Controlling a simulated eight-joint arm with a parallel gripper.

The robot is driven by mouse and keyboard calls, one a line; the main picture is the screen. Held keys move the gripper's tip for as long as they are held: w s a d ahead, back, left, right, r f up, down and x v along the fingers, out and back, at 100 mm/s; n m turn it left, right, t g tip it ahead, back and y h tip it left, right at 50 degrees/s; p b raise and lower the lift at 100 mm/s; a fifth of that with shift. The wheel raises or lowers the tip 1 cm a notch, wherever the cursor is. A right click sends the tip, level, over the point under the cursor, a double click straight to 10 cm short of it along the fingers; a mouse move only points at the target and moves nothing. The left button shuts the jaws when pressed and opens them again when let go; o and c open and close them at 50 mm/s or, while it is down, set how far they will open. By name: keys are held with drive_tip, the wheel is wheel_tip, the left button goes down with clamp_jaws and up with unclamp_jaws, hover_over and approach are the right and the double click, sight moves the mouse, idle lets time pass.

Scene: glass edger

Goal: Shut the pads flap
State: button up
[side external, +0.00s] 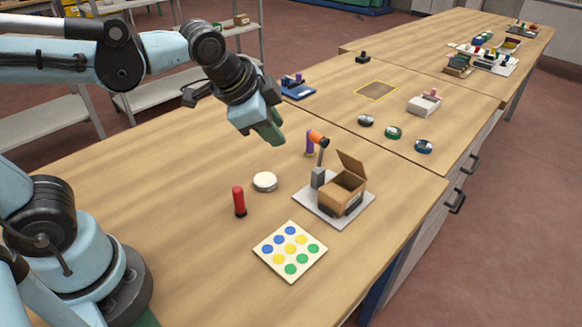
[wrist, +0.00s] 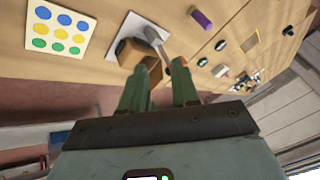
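A small brown box (side external: 342,193) sits on a light grey plate (side external: 313,209) near the table's front right edge. Its flap (side external: 351,164) stands open, raised and tilted up at the back of the box. The box (wrist: 131,50) also shows in the wrist view, partly hidden by my finger. My gripper (side external: 274,138) is in the air, up and to the left of the box, apart from it.
A grey block (side external: 317,178) with an orange-tipped lever (side external: 318,138) stands beside the box. A purple cylinder (side external: 309,147), white disc (side external: 265,181), red cylinder (side external: 239,202) and dotted card (side external: 290,251) are nearby. The table's left part is clear.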

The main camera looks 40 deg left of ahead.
drive_tip(key=w+d+m, duration=0.6)
drive_tip(key=d+m, duration=0.3)
approach(356, 174)
drive_tip(key=x, duration=0.4)
drive_tip(key=shift+w+a+f, duration=0.1)
drive_tip(key=shift+w+f, duration=0.15)
drive_tip(key=shift+w, duration=0.15)
clamp_jaws()
idle(1.1)
